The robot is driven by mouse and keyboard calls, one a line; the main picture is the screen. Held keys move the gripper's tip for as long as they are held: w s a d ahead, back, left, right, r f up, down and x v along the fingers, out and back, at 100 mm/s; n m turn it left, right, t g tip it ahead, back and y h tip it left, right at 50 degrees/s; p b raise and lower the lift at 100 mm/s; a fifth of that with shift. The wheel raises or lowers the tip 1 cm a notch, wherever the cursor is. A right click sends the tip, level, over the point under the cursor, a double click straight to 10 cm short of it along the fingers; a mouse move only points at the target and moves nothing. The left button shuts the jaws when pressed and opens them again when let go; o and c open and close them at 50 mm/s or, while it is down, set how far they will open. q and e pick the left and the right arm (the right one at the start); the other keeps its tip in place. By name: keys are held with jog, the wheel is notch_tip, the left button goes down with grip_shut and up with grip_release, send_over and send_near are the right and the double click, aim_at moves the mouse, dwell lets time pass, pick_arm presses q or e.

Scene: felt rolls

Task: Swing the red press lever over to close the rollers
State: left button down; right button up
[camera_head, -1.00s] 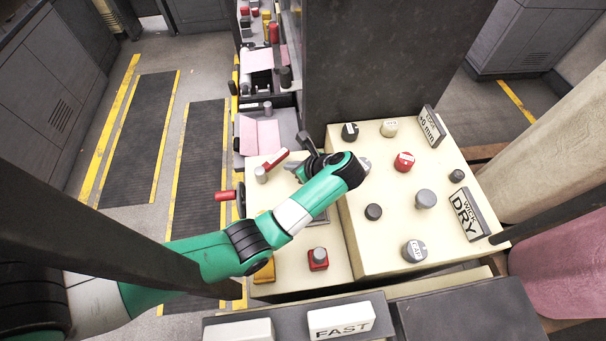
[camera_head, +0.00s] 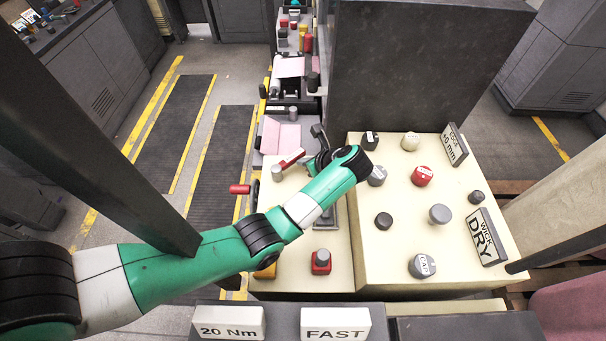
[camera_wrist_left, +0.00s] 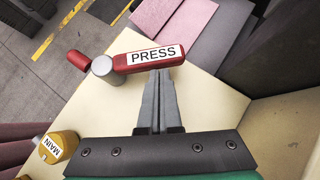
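The red press lever (camera_head: 292,158) stands on the cream panel, left of my left gripper in the head view. In the left wrist view the lever (camera_wrist_left: 150,58) carries a white PRESS label and lies across the picture, its left end at a grey cylindrical post (camera_wrist_left: 103,68). My left gripper (camera_wrist_left: 161,74) has its two grey fingers together, tips at the lever's lower edge; whether they touch it I cannot tell. In the head view the gripper (camera_head: 316,163) is partly hidden by its own wrist. The right gripper is not in view. The rollers cannot be made out.
A red-handled crank (camera_head: 240,189) sticks out at the panel's left edge. A red-based knob (camera_head: 321,262) and a yellow MAIN knob (camera_wrist_left: 60,146) stand nearby. The raised cream box (camera_head: 400,215) with several knobs is at the right. A tall dark housing (camera_head: 425,70) stands behind.

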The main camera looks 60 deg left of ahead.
aim_at(299, 154)
pick_arm(q)
jog(key=shift+a, duration=0.2)
jog(key=shift+w+a+r, duration=0.1)
jog(key=shift+a, duration=1.2)
jog(key=shift+w+d, duration=0.2)
jog(key=w+d, duration=0.1)
jog(key=w+d+b, duration=0.1)
jog(key=shift+d+f, duration=0.2)
jog(key=shift+d, duration=0.1)
jog(key=w+d+r+p, duration=0.1)
jog(key=w+d+r, duration=0.3)
jog(key=d+r, duration=0.2)
jog(key=shift+r, duration=0.7)
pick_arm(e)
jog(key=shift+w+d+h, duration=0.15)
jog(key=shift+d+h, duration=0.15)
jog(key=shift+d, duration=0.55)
pick_arm(q)
jog(key=shift+w, duration=0.1)
